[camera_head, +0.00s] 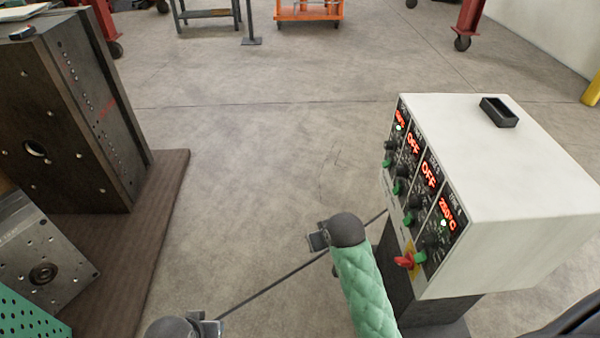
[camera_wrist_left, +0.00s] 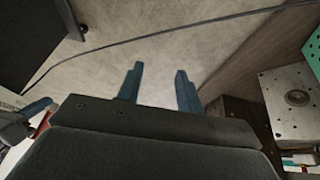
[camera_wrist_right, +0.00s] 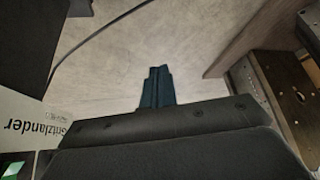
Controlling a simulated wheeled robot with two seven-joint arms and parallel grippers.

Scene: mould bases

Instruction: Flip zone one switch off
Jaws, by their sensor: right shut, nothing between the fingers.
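The white control box (camera_head: 500,180) stands on a dark pedestal at the right of the head view. Its front has several zone panels in a row. The farthest panel (camera_head: 399,122) has a small red reading and a lit green lamp. Two middle panels (camera_head: 428,175) read OFF, and the nearest (camera_head: 447,213) reads about 260°C with a lit lamp. Green-based switches (camera_head: 408,219) sit low on the panels; their positions are too small to tell. My right gripper (camera_wrist_right: 158,70) is shut and empty, left of the box. My left gripper (camera_wrist_left: 158,68) is open and empty, farther left.
A red switch (camera_head: 404,262) on a yellow plate is at the box's lower near corner. A small black tray (camera_head: 499,112) lies on top. A cable (camera_head: 270,284) crosses the floor. Dark mould blocks (camera_head: 60,110) stand on a brown base (camera_head: 165,190) at left.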

